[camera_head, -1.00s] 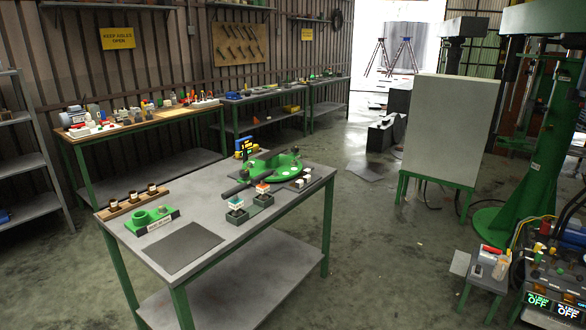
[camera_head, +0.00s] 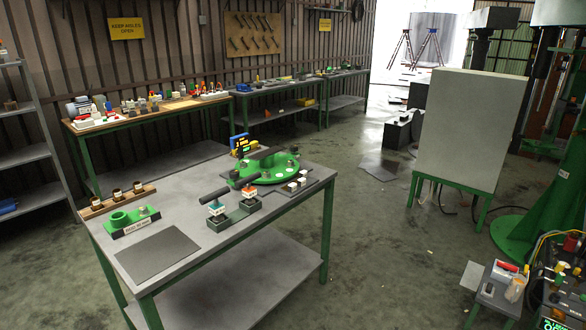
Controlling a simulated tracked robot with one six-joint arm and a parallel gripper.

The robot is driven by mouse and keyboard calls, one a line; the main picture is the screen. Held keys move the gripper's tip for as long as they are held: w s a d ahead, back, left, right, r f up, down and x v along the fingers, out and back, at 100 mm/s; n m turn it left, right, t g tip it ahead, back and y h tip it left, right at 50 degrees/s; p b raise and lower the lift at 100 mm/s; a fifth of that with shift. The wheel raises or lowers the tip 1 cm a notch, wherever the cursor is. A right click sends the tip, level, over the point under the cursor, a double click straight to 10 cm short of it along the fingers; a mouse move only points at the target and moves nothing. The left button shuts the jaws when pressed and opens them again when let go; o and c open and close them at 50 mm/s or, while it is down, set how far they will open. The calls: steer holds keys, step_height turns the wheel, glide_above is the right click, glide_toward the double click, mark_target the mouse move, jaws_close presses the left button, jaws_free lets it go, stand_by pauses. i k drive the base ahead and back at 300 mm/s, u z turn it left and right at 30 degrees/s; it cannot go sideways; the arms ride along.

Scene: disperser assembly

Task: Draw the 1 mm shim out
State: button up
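My gripper is not in view. No shim can be picked out or read as 1 mm at this size. On the near workbench (camera_head: 205,260), a dark two-part holder (camera_head: 238,217) carries a small block with a teal layer (camera_head: 216,208) at left and one with an orange layer (camera_head: 249,194) at right. A dark bar (camera_head: 215,196) shows just above the teal one; I cannot tell whether it touches. Behind them stands a round green fixture (camera_head: 268,176) with pale discs and a dark block across it.
The bench also bears a flat dark mat (camera_head: 158,253), a green labelled stand (camera_head: 133,220) and a wooden rack (camera_head: 117,201) with several dark-topped pieces. Open floor (camera_head: 385,265) lies between bench and right-hand equipment.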

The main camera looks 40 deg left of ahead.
mark_target(303, 173)
steer(key=u, duration=0.2)
steer(key=i, duration=0.75)
steer(key=u, duration=0.45)
steer(key=i, duration=0.75)
steer(key=u, duration=0.6)
steer(key=i, duration=0.8)
steer(key=u, duration=0.8)
steer(key=i, duration=0.55)
steer(key=u, duration=0.75)
steer(key=i, duration=0.5)
steer(key=u, duration=0.35)
